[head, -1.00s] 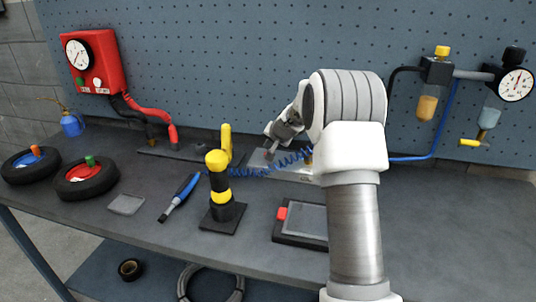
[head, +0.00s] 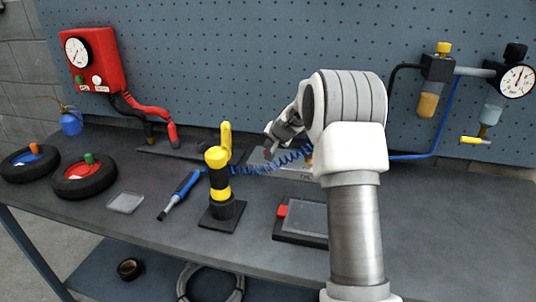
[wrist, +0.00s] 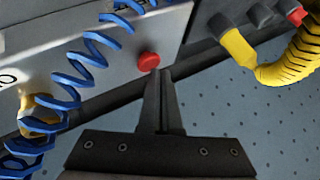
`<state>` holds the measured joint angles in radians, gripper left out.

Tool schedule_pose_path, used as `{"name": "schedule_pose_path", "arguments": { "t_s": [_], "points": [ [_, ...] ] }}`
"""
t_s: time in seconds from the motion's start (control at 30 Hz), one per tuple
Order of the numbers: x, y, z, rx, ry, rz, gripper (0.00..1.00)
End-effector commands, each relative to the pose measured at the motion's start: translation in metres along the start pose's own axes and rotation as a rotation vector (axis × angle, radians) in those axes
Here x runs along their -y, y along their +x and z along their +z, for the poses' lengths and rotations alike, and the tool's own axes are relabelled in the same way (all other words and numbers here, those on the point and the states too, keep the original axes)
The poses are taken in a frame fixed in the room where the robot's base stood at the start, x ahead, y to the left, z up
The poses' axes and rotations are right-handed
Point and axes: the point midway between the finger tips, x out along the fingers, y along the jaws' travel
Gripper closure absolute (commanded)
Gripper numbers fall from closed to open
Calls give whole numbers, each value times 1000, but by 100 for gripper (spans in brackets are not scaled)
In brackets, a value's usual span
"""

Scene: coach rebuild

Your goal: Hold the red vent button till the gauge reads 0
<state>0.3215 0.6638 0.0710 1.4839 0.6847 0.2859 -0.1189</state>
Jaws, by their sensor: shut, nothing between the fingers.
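The red vent button (wrist: 148,61) sticks out of a grey metal box (wrist: 120,75) in the wrist view. My gripper (wrist: 159,74) is shut and empty, its fingertips beside the button at its lower right. I cannot tell if they touch it. In the head view my gripper (head: 269,155) is small and partly hidden by my arm, over the grey box (head: 292,172) at the back of the bench. A round gauge (head: 517,80) hangs on the pegboard at the right. Another gauge (head: 77,52) is on the red box at the left. Neither dial's numbers are readable.
A coiled blue hose (wrist: 68,78) passes in front of the grey box, close left of the button. A yellow ribbed hose (wrist: 297,62) is at the right. A black and yellow post (head: 219,182) stands on the bench, left of my arm.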

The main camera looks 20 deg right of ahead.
Motion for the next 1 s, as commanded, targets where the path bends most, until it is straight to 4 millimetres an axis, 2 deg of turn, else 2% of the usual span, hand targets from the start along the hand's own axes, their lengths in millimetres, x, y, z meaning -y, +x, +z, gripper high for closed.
{"name": "schedule_pose_path", "arguments": {
  "t_s": [1.0],
  "points": [
    [-4,5,4,0,-1,0,100]
  ]
}}
